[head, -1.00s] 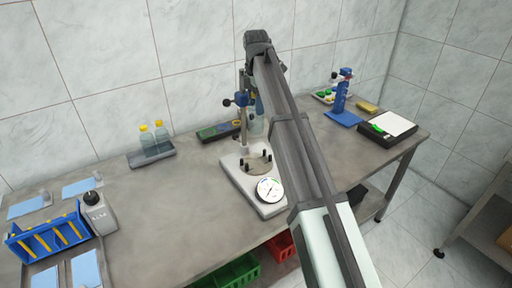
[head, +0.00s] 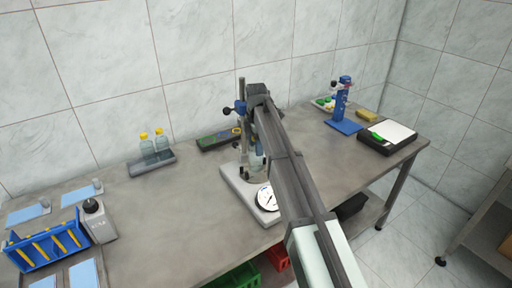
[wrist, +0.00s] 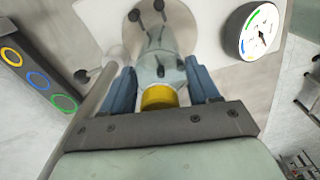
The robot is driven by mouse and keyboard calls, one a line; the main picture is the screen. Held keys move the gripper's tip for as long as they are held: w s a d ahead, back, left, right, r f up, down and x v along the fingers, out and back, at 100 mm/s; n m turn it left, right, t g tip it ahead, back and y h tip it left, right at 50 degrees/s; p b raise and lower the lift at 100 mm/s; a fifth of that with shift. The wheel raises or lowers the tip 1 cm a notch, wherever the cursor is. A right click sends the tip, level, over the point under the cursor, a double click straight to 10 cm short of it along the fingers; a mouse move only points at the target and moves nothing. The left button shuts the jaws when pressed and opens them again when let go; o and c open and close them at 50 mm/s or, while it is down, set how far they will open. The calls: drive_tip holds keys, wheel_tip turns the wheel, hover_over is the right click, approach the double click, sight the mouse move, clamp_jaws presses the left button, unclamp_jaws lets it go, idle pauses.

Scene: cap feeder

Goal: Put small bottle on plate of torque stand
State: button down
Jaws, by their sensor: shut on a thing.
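The torque stand (head: 231,180) is on the bench, with a pale base, an upright post and a round dial (head: 269,197). The wrist view shows its round plate (wrist: 200,35) with dark pegs, and the dial (wrist: 250,32). My gripper (wrist: 160,72) is shut on the small bottle (wrist: 160,52), which is clear with a yellow cap (wrist: 158,97). The bottle is over the plate among the pegs; I cannot tell whether it touches the plate. In the head view my arm and gripper (head: 259,150) hide most of the plate.
Two yellow-capped bottles (head: 155,146) stand in a grey tray at left. A dark strip with coloured rings (wrist: 38,80) lies behind the stand. A blue stand (head: 344,108) and a scale (head: 387,138) are at right. The post is close beside my gripper.

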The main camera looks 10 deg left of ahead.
drive_tip(key=shift+f, duration=0.5)
drive_tip(key=shift+f, duration=0.1)
drive_tip(key=shift+c, duration=1.3)
unclamp_jaws()
wheel_tip(320, 180, up, 12)
drive_tip(key=shift+r, duration=0.1)
